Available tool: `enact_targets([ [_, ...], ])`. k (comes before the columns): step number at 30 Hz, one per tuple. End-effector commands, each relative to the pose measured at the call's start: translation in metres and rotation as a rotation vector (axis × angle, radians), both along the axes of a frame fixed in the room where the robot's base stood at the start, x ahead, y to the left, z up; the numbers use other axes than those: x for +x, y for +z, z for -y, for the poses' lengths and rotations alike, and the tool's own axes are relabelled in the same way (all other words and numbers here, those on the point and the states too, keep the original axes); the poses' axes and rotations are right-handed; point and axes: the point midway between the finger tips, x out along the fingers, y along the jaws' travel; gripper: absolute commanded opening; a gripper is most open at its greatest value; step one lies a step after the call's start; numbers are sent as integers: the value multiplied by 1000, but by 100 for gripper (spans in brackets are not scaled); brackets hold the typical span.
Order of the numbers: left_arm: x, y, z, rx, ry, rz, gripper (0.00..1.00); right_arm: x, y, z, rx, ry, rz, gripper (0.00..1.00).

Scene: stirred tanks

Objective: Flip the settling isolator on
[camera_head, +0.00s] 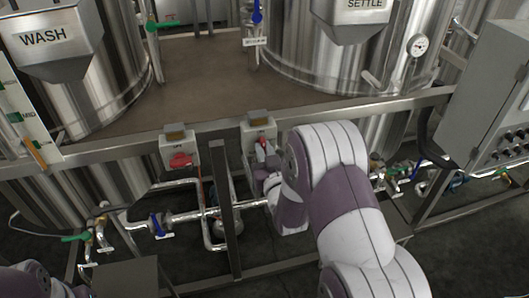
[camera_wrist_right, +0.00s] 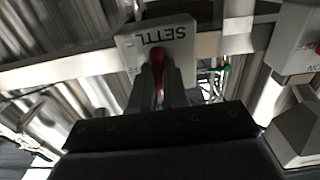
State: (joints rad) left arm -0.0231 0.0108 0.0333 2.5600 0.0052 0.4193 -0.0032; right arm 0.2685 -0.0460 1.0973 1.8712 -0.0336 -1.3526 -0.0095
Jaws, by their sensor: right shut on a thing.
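The settling isolator is a pale grey box (camera_head: 258,128) on the front rail of the frame, below the SETTLE tank. In the right wrist view its box (camera_wrist_right: 180,38) shows upside down, with the partly hidden lettering "SETTL". Its red handle (camera_wrist_right: 158,68) lies between the fingers of my right gripper (camera_wrist_right: 160,90), which is shut on it. In the head view my right gripper (camera_head: 264,158) is at the front of the box, partly hidden by my own arm. The handle's exact position is hard to tell. My left gripper is out of view.
A second isolator box (camera_head: 178,145) with a red handle (camera_head: 180,160) is to the left on the same rail. Pipes with a blue valve handle (camera_head: 157,225) run below. A grey control cabinet (camera_head: 490,100) stands at the right.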

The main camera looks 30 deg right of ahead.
Motion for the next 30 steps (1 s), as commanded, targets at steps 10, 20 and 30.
enact_targets([
  [10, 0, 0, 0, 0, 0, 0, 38, 0, 0, 0, 1, 0, -1, 39],
  [20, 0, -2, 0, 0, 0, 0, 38, -34, -1, -8, 2, -1, -3, 39],
  [30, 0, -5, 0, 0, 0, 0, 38, -112, -1, -27, 2, 0, -3, 39],
])
